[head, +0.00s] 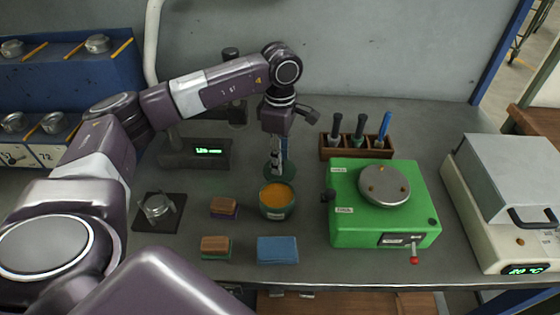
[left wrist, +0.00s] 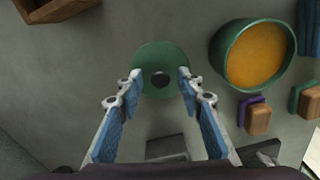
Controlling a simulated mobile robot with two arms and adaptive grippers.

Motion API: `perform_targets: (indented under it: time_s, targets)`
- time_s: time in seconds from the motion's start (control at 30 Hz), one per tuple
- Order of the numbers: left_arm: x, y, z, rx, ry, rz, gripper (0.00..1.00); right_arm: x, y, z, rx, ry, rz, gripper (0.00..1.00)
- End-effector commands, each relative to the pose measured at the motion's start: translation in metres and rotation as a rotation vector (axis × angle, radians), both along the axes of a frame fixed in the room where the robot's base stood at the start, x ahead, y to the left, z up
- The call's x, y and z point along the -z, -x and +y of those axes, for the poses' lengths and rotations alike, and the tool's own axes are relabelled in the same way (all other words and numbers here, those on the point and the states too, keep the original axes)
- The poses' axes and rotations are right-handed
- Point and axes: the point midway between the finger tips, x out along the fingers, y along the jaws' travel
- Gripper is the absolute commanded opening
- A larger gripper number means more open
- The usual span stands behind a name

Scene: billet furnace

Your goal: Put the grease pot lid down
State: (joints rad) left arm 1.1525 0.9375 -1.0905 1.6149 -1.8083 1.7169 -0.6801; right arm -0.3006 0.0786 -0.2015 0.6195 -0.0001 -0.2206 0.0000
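The green grease pot lid (head: 281,179), a round disc with a dark knob, appears to lie flat on the bench just behind the grease pot. It also shows in the left wrist view (left wrist: 158,55). The green grease pot (head: 277,211) stands uncovered, with orange grease inside. My left gripper (head: 277,160) points down over the lid. In the left wrist view, the fingers (left wrist: 160,79) are spread on either side of the knob, with gaps between them and it. My right gripper is not in view.
A wooden rack with handled tools (head: 355,150) and a green machine (head: 385,225) stand to the right. Brushes (head: 223,208) and a blue cloth (head: 277,250) lie near the pot. A display box (head: 195,153) stands left of the lid.

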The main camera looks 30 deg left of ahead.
Motion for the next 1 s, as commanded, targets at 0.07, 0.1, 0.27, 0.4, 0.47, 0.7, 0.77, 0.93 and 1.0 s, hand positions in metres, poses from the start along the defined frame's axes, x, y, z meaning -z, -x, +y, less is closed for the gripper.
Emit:
perform_targets:
  time_s: [0.07,0.1,0.27,0.4,0.47,0.7,0.77,0.93,1.0]
  targets:
    - [-0.014,-0.001,0.0,0.001,0.0,-0.006,0.34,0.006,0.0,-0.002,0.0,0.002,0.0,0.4]
    - [-0.023,-0.002,0.0,0.001,0.001,-0.008,0.34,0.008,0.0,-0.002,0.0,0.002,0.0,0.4]
    - [-0.06,-0.002,-0.001,0.002,0.001,-0.007,0.34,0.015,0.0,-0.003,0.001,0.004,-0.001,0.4]
    - [-0.085,-0.001,0.0,0.001,0.0,-0.005,0.34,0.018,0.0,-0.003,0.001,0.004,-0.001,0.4]
    - [-0.093,-0.001,0.0,0.001,0.001,-0.003,0.34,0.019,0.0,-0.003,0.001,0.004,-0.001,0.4]
    - [-0.108,-0.001,0.0,0.0,0.001,-0.001,0.34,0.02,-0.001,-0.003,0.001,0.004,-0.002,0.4]
    - [-0.108,0.0,0.0,0.0,0.0,-0.001,0.34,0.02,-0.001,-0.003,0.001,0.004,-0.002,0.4]
    - [-0.108,0.0,0.0,0.0,0.0,-0.001,0.34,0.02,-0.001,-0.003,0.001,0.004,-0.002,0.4]
    - [-0.108,0.0,0.0,0.0,0.0,-0.001,0.34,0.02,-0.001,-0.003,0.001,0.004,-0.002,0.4]
